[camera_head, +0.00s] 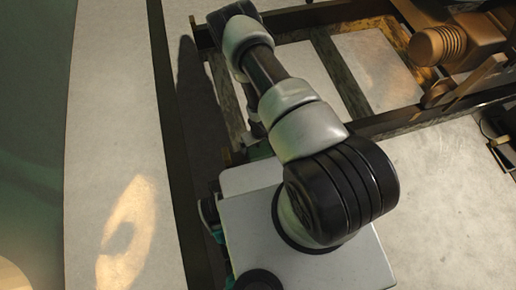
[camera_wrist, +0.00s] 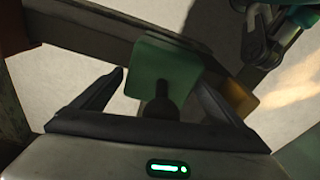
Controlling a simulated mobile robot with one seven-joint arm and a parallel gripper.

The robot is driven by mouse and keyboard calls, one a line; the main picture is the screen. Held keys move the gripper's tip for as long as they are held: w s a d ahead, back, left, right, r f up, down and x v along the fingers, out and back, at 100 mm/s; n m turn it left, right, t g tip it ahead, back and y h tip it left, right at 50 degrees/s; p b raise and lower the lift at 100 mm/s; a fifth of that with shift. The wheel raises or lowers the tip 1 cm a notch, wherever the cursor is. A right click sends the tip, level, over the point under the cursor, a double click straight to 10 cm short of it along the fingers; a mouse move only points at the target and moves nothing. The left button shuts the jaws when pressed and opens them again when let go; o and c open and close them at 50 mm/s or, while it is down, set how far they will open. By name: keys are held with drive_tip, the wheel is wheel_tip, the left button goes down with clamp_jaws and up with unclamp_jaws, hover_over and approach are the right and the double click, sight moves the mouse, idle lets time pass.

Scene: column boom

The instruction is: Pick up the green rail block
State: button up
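The green rail block (camera_wrist: 166,62) shows in the wrist view, just beyond my gripper (camera_wrist: 158,83). A dark, knob-like post (camera_wrist: 160,106) stands out from its near side, between the two fingers. My gripper is open, with one dark finger on each side of the post. I cannot tell whether either finger touches the block. In the head view my arm hides the gripper. A small green patch shows beside the arm there, but I cannot tell whether it is the block.
A dark beam (camera_wrist: 85,28) runs behind the block in the wrist view, with a yellow-brown piece (camera_wrist: 237,98) to the right. In the head view a dark frame (camera_head: 405,122) carries brown ribbed machinery (camera_head: 440,45) at the upper right. Pale floor (camera_head: 450,200) is clear at lower right.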

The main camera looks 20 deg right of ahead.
drive_tip(key=c, duration=1.6)
drive_tip(key=shift+o, duration=0.2)
